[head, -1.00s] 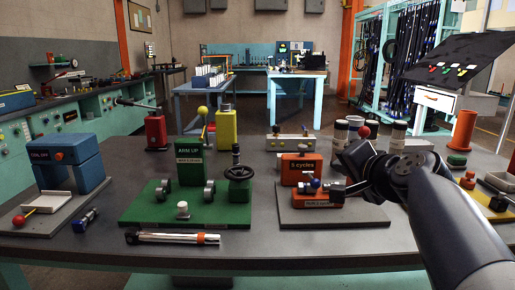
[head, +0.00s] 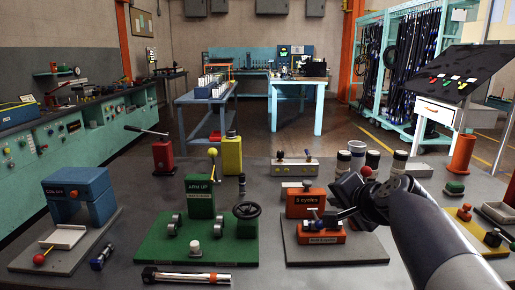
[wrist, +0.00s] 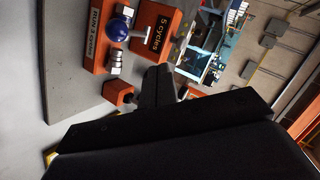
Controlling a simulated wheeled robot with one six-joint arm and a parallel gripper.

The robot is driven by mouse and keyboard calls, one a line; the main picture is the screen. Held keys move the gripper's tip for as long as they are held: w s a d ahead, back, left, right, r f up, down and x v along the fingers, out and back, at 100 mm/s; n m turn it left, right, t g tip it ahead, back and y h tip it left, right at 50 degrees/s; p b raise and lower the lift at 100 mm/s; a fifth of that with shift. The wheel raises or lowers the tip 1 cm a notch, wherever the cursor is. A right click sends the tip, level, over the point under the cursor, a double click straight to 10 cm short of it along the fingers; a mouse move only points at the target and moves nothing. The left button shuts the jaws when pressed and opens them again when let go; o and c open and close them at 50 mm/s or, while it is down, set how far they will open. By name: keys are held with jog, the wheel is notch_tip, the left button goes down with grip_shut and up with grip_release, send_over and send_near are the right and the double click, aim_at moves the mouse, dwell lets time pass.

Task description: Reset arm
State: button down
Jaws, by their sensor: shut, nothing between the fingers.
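My gripper (head: 345,196) is at the end of my dark grey arm, which reaches in from the lower right in the head view. It is shut and empty, beside the orange "5 cycles" block (head: 304,204) and its lower orange unit (head: 318,233) on a grey plate (head: 345,250). In the wrist view, the dark fingers (wrist: 158,88) are together, near an orange part (wrist: 118,93). I cannot tell whether the fingers touch anything.
Left of my gripper stands a green fixture (head: 165,247) with a black handwheel (head: 246,210).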

jog(key=p, duration=0.2)
jog(key=r+g+p, duration=0.1)
jog(key=p, duration=0.1)
jog(key=shift+w+a+p, duration=0.3)
jog(key=shift+p, duration=0.05)
jog(key=shift+s+a, duration=0.1)
jog(key=shift+a, duration=0.1)
